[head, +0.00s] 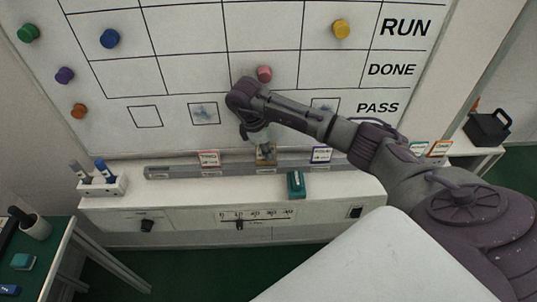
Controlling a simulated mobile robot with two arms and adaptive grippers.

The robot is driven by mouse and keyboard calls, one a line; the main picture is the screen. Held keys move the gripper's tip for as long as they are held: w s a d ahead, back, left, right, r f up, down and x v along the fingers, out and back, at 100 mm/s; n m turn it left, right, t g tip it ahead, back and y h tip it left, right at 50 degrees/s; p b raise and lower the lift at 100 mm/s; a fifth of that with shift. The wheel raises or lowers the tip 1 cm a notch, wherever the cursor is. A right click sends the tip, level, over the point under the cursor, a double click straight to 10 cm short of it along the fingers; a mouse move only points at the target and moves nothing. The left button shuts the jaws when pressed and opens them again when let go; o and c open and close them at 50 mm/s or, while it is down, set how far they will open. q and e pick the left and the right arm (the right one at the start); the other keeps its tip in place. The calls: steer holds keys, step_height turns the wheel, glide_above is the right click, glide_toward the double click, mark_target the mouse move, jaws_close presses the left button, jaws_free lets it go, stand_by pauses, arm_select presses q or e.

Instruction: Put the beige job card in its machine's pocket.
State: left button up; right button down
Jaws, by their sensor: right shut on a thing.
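My right gripper (259,139) reaches in from the right and points down at the ledge rail below the whiteboard. It is shut on the beige job card (266,157), which stands upright at the grey rail (181,172); the fingers partly cover its top. I cannot tell whether the card rests in a pocket or just above the rail. A red-edged card (208,158) stands to its left and a blue-edged card (321,154) to its right. My left gripper is out of view.
The whiteboard (188,70) with RUN, DONE and PASS rows carries several coloured magnets. A teal block (296,185) sits on the ledge in front of the rail. A marker holder (102,184) stands at left. A black case (487,128) and more cards (440,148) are at right.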

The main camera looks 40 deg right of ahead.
steer(key=shift+f, duration=1)
steer(key=c, duration=1.7)
jaws_free()
steer(key=shift+f, duration=0.15)
steer(key=shift+c, duration=0.2)
steer(key=o, duration=0.4)
steer(key=shift+o, duration=0.2)
